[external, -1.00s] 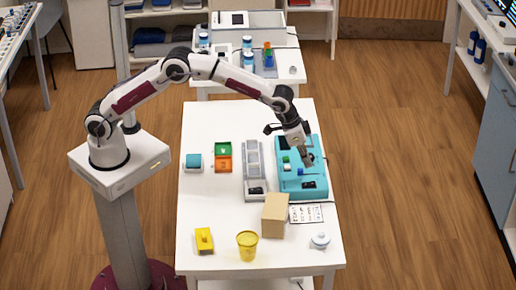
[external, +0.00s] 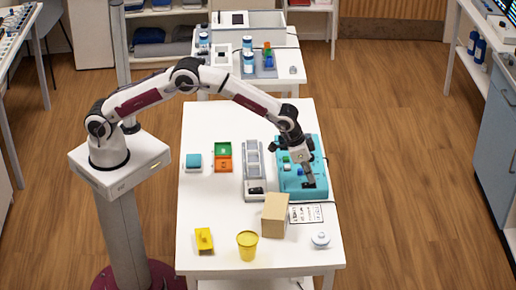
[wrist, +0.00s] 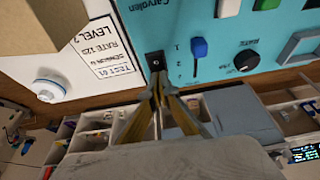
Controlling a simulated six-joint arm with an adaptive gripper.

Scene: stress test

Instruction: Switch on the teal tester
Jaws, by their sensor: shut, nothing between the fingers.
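The teal tester (external: 312,148) lies on the right side of the white table. In the wrist view its teal panel (wrist: 215,15) carries a small black switch (wrist: 155,60) near one corner, a blue slider (wrist: 198,47) marked 1 and 2, and a black knob (wrist: 246,60). My gripper (external: 309,186) is shut and empty, low over the tester's near end. In the wrist view the closed fingertips (wrist: 157,84) are right beside the black switch and partly overlap its lower edge. I cannot tell whether they touch it, or the switch's position.
A printed sheet (external: 306,213), a cardboard box (external: 275,215) and a white lidded pot (external: 320,240) are near the tester's front end. A grey tray unit (external: 254,172) stands to its left. A yellow cup (external: 247,245) is at the front. The table's left rear is clear.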

